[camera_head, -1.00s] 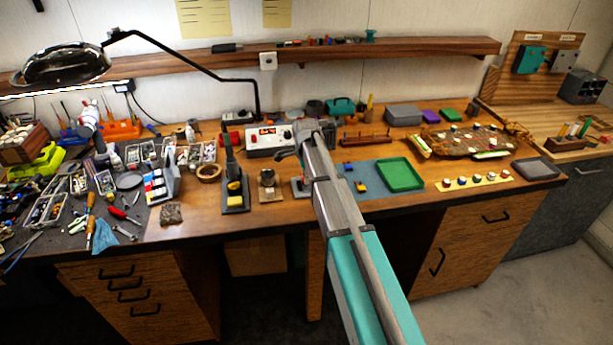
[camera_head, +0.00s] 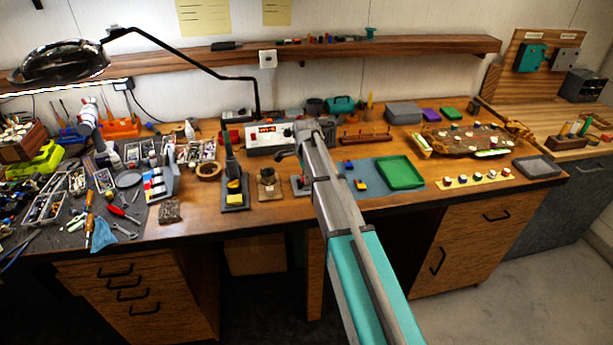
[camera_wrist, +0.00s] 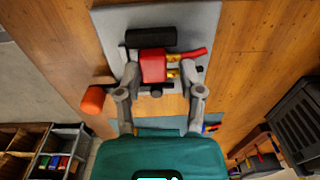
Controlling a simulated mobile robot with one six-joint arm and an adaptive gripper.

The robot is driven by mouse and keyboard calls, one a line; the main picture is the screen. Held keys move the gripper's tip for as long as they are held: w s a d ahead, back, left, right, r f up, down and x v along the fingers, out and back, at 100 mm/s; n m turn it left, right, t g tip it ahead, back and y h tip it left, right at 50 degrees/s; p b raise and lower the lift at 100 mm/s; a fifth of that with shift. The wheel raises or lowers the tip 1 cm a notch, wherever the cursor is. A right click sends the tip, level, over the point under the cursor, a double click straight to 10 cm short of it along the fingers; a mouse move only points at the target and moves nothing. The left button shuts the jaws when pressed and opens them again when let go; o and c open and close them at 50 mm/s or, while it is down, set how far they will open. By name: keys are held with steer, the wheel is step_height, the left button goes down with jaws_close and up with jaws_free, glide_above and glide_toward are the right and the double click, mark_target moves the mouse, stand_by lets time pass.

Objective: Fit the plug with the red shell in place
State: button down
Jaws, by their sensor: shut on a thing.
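The plug with the red shell (camera_wrist: 152,65) is between the fingertips of my gripper (camera_wrist: 158,72) in the wrist view. My gripper is shut on it, one grey finger on each side. Gold-coloured contacts show at the plug's right side, close to a red lead (camera_wrist: 194,53). A grey plate (camera_wrist: 110,25) lies below and beyond the plug, with a black cylinder (camera_wrist: 150,37) beside it. I cannot tell whether the plug touches the plate or any mating part. In the head view my arm hides the plug and most of the gripper.
An orange cylinder (camera_wrist: 93,100) is left of the fingers. In the head view, a power unit (camera_head: 268,139) stands behind the gripper area. A soldering stand (camera_head: 235,195) is left of my arm; a green tray (camera_head: 400,173) is to its right.

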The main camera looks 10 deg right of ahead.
steer(key=shift+f, duration=0.25)
steer(key=shift+c, duration=0.7)
jaws_free()
steer(key=shift+o, duration=0.7)
steer(key=shift+r, duration=0.15)
steer(key=shift+s+r+p, duration=0.1)
steer(key=shift+r+p, duration=4.25)
steer(key=shift+r, duration=0.05)
